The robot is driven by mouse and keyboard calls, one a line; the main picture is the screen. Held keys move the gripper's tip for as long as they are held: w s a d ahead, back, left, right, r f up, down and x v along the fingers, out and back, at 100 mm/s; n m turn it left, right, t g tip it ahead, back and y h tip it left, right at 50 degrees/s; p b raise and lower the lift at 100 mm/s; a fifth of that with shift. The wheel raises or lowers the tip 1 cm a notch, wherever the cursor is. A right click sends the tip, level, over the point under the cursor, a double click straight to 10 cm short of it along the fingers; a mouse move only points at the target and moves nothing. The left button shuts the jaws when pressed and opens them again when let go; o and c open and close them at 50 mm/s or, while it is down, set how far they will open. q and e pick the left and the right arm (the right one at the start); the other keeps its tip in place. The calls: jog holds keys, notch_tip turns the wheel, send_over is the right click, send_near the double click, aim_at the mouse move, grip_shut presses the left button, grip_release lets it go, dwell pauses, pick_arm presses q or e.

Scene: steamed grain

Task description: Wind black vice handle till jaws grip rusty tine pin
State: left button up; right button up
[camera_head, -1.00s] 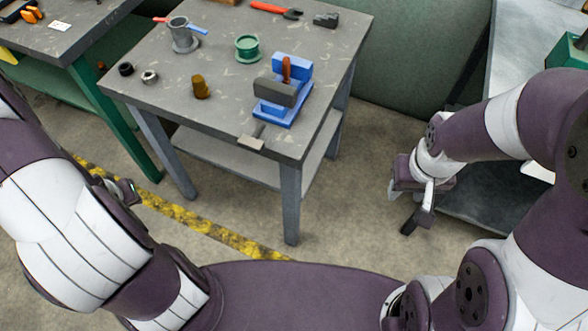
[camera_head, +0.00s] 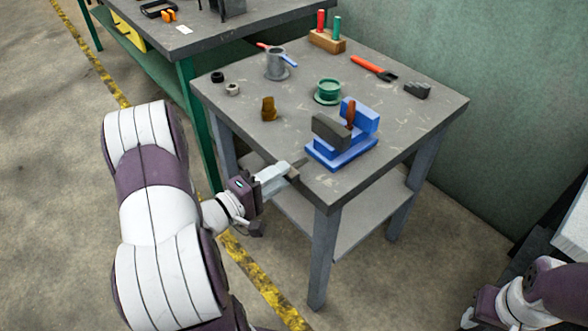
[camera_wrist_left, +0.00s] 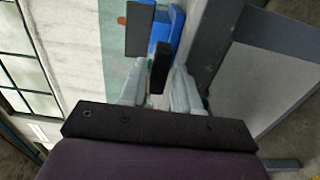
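The blue vice (camera_head: 340,152) stands at the front of the grey table, with a grey jaw block (camera_head: 331,131) facing the blue jaw. The rusty tine pin (camera_head: 350,114) stands upright between the jaws; I cannot tell if they touch it. The vice handle (camera_head: 299,163) projects at the front table edge. My left gripper (camera_head: 284,174) is at that handle. In the left wrist view the black handle (camera_wrist_left: 158,68) lies between the pale fingers (camera_wrist_left: 160,84), which look open with narrow gaps beside it. My right gripper (camera_head: 472,318) is partly visible at the bottom right, its fingers unclear.
Another bench (camera_head: 230,35) stands behind left.

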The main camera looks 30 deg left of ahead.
aim_at(293, 165)
pick_arm(q)
jog(key=shift+x, duration=2.25)
jog(key=shift+c, duration=0.3)
grip_shut()
jog(key=shift+m, duration=0.4)
